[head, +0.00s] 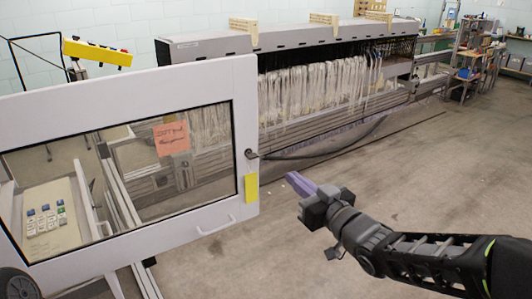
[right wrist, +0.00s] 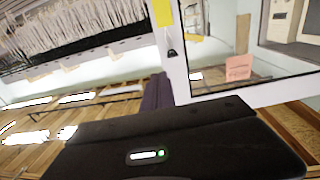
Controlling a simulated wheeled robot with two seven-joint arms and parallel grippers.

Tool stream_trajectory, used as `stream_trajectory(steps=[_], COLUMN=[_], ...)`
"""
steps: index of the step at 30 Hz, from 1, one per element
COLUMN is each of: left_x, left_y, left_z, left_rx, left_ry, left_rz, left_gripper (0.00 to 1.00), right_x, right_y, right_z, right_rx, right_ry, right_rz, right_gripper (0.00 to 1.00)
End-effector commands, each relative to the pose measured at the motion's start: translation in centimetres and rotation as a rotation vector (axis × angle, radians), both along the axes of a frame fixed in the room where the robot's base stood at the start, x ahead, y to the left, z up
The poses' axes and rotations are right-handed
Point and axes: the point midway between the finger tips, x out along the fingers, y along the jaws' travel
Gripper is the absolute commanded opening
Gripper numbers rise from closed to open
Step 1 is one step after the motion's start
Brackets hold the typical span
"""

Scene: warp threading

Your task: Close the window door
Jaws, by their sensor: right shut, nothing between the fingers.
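The window door (head: 247,130) is a white frame with a glass pane, swung open toward me at the left of the head view. It has a dark latch knob (head: 251,154) on its right edge, a yellow label below that and a white handle (head: 216,226) near the bottom. My right gripper (head: 300,184) is shut and empty, just right of the door's free edge, apart from it as far as I can see. The door also shows at the upper right of the right wrist view (right wrist: 181,75), past the gripper body. My left gripper is not in view.
The long warping machine (head: 300,45) with hanging white threads stands behind the door. A control panel with buttons (head: 45,220) shows through the glass. A yellow box (head: 97,52) is at the upper left. Open floor (head: 440,160) lies to the right.

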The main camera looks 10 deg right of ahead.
Motion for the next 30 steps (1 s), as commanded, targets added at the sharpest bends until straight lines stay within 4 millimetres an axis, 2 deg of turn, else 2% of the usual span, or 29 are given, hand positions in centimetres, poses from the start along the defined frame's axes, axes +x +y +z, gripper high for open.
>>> stream_trajectory(steps=[5, 11, 24, 30], left_x=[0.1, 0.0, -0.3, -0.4], left_y=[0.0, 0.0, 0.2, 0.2], left_z=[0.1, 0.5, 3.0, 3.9], left_rx=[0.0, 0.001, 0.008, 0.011], left_ry=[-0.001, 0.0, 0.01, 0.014], left_rz=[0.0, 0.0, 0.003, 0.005], left_gripper=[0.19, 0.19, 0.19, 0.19], right_x=[0.4, 2.2, 10.3, 12.7], right_y=[0.1, 0.7, 3.1, 3.8], right_z=[0.0, 0.0, 0.2, 0.1], right_rx=[0.0, 0.001, 0.002, 0.0], right_ry=[0.002, 0.003, 0.005, 0.003], right_rz=[0.0, 0.001, 0.001, 0.0], right_gripper=[0.0, 0.0, 0.0, 0.0])
